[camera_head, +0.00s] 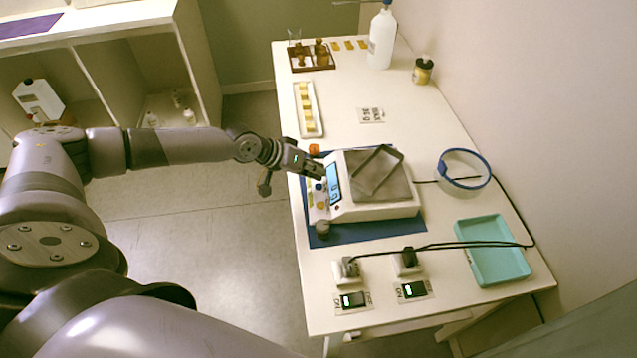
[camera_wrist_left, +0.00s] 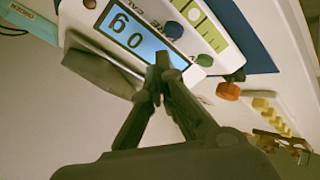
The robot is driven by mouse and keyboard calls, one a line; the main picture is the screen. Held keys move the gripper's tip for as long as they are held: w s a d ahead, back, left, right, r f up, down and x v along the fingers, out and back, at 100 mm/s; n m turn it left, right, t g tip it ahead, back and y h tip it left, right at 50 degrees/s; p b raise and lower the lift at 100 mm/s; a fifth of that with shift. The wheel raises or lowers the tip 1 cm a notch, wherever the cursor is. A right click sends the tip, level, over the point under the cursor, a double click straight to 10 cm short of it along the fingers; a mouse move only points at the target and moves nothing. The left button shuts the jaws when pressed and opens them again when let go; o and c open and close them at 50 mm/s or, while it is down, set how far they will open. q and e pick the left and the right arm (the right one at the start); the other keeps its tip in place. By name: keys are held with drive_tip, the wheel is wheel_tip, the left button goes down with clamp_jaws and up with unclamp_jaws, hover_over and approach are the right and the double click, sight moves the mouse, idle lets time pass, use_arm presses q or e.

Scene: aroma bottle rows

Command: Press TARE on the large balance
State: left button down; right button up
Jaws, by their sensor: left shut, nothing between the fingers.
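The large balance (camera_head: 376,206) stands on a blue mat (camera_head: 385,232), with a grey square weighing pan (camera_head: 388,188) on top. Its sloped front panel faces left and carries a lit display (camera_head: 334,184) and several coloured buttons. In the left wrist view the display (camera_wrist_left: 120,25) reads 0 g. The printed labels are only partly readable. My left gripper (camera_head: 318,171) is shut and empty, at the panel's upper end. In the left wrist view its fingertips (camera_wrist_left: 160,64) overlap the display's edge; contact cannot be told.
An orange knob-like object (camera_head: 314,150) sits close to the gripper. A dark round object (camera_head: 322,228) stands at the mat's front corner. Black cables run to two switch boxes near a teal tray (camera_head: 494,250). A sample strip tray (camera_head: 308,110) lies behind. The floor at left is clear.

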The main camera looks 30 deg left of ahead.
sight(316, 184)
use_arm(q)
wheel_tip(316, 184, up, 4)
drive_tip(key=p, duration=0.3)
drive_tip(key=shift+r, duration=0.15)
idle(0.7)
